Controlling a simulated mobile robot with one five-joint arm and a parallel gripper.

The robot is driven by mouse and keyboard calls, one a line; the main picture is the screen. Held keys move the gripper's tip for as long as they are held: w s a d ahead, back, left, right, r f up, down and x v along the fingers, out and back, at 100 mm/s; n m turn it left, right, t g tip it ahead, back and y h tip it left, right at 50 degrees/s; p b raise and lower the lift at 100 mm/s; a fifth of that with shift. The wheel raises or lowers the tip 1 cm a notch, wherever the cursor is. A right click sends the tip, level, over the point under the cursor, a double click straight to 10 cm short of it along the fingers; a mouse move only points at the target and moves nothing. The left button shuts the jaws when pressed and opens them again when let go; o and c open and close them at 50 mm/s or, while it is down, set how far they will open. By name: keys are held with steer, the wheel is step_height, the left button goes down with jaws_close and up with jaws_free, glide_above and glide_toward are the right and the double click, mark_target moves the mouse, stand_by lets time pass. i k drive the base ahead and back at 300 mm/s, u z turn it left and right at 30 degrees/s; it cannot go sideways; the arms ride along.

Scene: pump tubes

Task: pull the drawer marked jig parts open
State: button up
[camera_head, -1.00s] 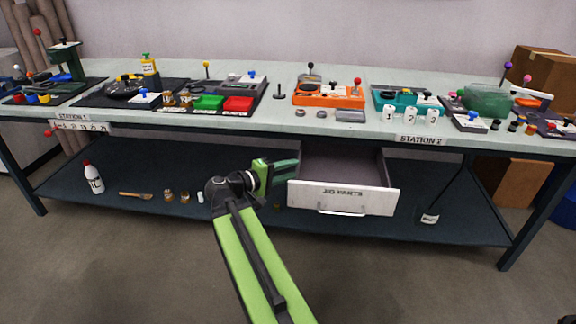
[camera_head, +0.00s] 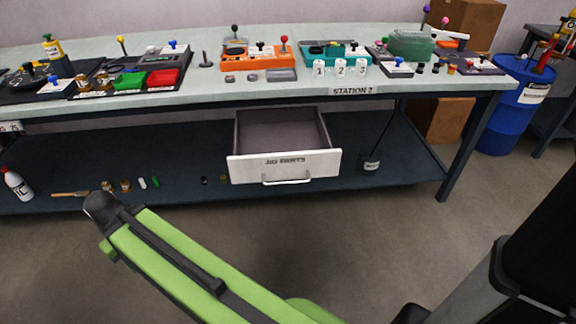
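The drawer marked JIG PARTS (camera_head: 284,164) hangs under the workbench top, near the middle of the view. It stands pulled out, with its grey inside showing. It looks empty where I can see into it. Its white front carries the label and a light bar handle (camera_head: 286,181) low on it. My green arm reaches up from the bottom of the picture to a dark joint at the lower left, apart from the drawer. My gripper does not show, so I cannot see whether it is open or shut. Nothing is touching the handle.
The workbench top (camera_head: 190,92) carries several fixtures. The lower shelf (camera_head: 190,150) holds a white bottle (camera_head: 17,184), a brush (camera_head: 70,194) and small parts. A bench leg (camera_head: 462,155) and a blue drum (camera_head: 505,112) stand right. Floor before the drawer is clear.

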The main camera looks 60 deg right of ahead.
mark_target(275, 144)
steer(key=z, duration=0.05)
steer(key=k, duration=1.25)
steer(key=u, duration=0.6)
steer(key=i, duration=1.05)
steer(key=u, duration=0.05)
